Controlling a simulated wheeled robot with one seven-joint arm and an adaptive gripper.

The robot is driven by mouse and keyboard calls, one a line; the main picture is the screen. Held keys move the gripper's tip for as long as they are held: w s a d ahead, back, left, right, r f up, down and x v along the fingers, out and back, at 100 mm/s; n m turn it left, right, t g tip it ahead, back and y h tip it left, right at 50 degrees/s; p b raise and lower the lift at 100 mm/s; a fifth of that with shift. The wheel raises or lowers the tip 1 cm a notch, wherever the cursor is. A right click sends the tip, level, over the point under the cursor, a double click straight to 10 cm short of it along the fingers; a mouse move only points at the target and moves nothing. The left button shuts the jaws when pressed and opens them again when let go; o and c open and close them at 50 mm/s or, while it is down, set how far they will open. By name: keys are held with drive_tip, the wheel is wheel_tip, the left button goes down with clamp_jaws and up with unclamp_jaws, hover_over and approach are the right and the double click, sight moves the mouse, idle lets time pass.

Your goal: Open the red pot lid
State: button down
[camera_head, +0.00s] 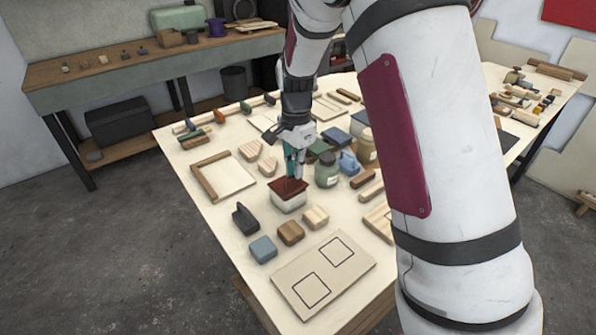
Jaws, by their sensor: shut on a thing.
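The red pot lid (291,187) is a dark red square piece on top of a small white pot (289,203) near the middle of the table. The lid looks tilted over the pot, but its exact contact with the rim is too small to tell. My gripper (295,171) points down right above the lid, with its fingers shut on the upper part of the lid. The gripper hides the lid's handle and part of its back edge.
A green jar (327,170) and a blue item (348,163) stand close on the right. A black block (245,218), wooden blocks (291,233) and a blue-grey block (263,249) lie in front. A board with two outlined squares (322,275) lies at the front edge.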

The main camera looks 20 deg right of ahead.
sight(295, 184)
drive_tip(key=c, duration=1.7)
unclamp_jaws()
drive_tip(key=shift+w+a, duration=0.1)
drive_tip(key=shift+w, duration=0.05)
wheel_tip(295, 184, up, 12)
drive_tip(key=shift+w, duration=0.1)
